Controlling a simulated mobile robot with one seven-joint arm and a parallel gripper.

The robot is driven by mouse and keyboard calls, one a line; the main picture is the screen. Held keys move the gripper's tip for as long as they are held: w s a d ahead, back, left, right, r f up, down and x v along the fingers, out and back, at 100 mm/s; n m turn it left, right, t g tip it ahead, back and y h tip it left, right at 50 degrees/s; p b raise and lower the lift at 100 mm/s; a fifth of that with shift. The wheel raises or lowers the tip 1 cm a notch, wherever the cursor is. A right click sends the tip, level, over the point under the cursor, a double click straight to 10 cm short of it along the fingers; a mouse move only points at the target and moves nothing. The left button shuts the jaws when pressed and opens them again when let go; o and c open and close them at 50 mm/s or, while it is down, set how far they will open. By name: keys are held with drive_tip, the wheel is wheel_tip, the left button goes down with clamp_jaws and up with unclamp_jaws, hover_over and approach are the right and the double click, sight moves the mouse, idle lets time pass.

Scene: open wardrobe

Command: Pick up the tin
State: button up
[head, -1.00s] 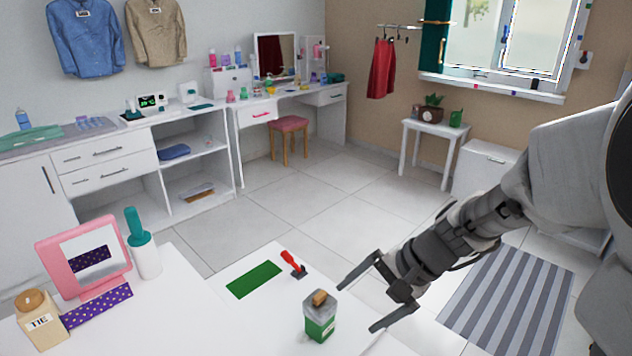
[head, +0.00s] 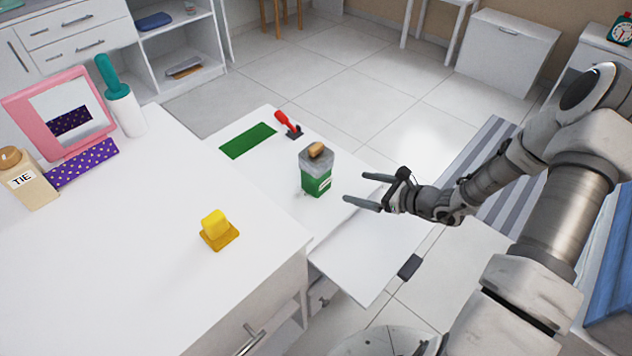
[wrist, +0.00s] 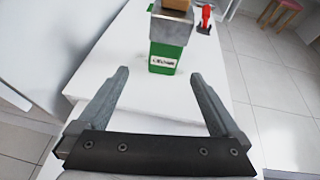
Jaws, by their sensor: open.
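The tin (head: 317,180) is a green box with a white label, a grey upper part and a brown knob on top. It stands upright on a white pull-out surface. In the wrist view the tin (wrist: 166,55) is straight ahead, beyond the fingertips and roughly centred between them. My gripper (head: 352,188) is open and empty, to the right of the tin and apart from it, its fingers pointing at it. The two open fingers also show in the wrist view (wrist: 160,85).
A red-handled tool (head: 287,124) and a green mat (head: 248,141) lie behind the tin. A yellow object (head: 218,229) sits on the white counter (head: 130,270) at left.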

sight(316, 177)
drive_tip(key=shift+m+t, duration=0.3)
drive_tip(key=shift+m, duration=0.3)
drive_tip(key=b+x, duration=0.2)
drive_tip(key=x, duration=0.4)
drive_tip(key=f+b+x, duration=0.1)
drive_tip(key=b+x, duration=0.1)
drive_tip(key=x, duration=0.4)
drive_tip(key=d+f+b+x, duration=0.1)
drive_tip(key=b+x, duration=0.1)
drive_tip(key=x, duration=0.3)
drive_tip(key=shift+w+a+f+b, duration=0.15)
drive_tip(key=shift+w+a+b, duration=0.1)
drive_tip(key=shift+b, duration=0.05)
drive_tip(key=c, duration=1.1)
drive_tip(key=shift+c, duration=0.4)
